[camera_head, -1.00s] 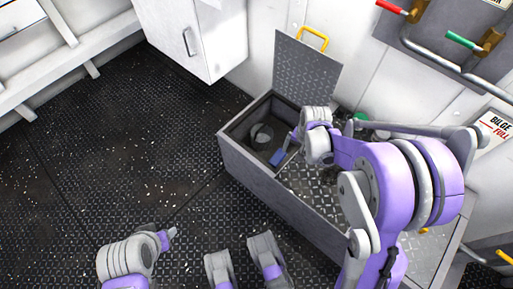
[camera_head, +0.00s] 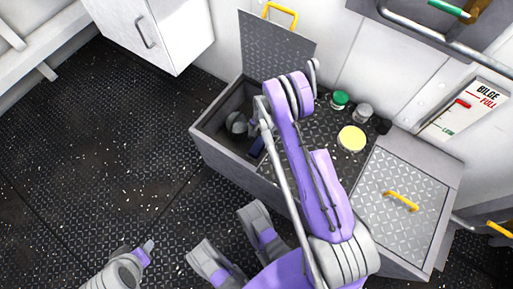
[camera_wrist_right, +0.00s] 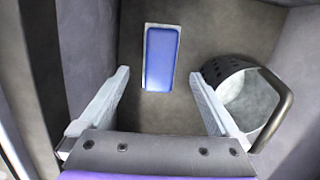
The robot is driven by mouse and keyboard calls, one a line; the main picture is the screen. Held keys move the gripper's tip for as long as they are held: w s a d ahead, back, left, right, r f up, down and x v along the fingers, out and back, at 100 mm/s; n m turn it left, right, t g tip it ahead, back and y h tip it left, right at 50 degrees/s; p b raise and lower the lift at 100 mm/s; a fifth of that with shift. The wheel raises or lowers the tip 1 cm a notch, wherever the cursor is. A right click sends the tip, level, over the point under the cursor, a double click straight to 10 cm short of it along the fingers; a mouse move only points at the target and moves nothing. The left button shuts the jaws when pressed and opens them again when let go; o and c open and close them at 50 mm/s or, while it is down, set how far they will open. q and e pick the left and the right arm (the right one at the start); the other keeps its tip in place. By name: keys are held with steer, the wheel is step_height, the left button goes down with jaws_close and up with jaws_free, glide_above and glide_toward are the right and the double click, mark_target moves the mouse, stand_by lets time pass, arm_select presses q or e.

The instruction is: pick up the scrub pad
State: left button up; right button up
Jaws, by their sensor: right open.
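The scrub pad appears to be the flat blue rectangle with a pale edge (camera_wrist_right: 161,58) on the bin floor in the right wrist view. In the head view a dark blue patch (camera_head: 256,147) inside the open bin (camera_head: 212,148) seems to be the same pad, partly hidden by my right arm. My right gripper (camera_wrist_right: 160,75) is open and empty, its two pale fingers pointing toward the pad, one to either side of it in the picture. My left gripper (camera_head: 146,248) is at the lower left of the head view, over the deck; its jaws are unclear.
A grey perforated cup with a dark handle (camera_wrist_right: 246,98) lies beside the right finger. The bin's raised lid (camera_head: 276,45) stands behind it. A green-topped jar (camera_head: 340,98), a grey jar (camera_head: 363,111) and a yellow-topped round item (camera_head: 351,138) stand beside a closed hatch (camera_head: 400,180).

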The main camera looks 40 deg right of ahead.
mark_target(258, 146)
steer(key=f, duration=0.2)
steer(key=f+b, duration=0.1)
steer(key=f, duration=0.1)
steer(key=a+f+b, duration=0.1)
steer(key=f, duration=0.2)
steer(key=shift+s, duration=0.1)
steer(key=c, duration=1.5)
step_height(258, 146, up, 10)
steer(key=p, duration=0.2)
steer(key=shift+p, duration=0.35)
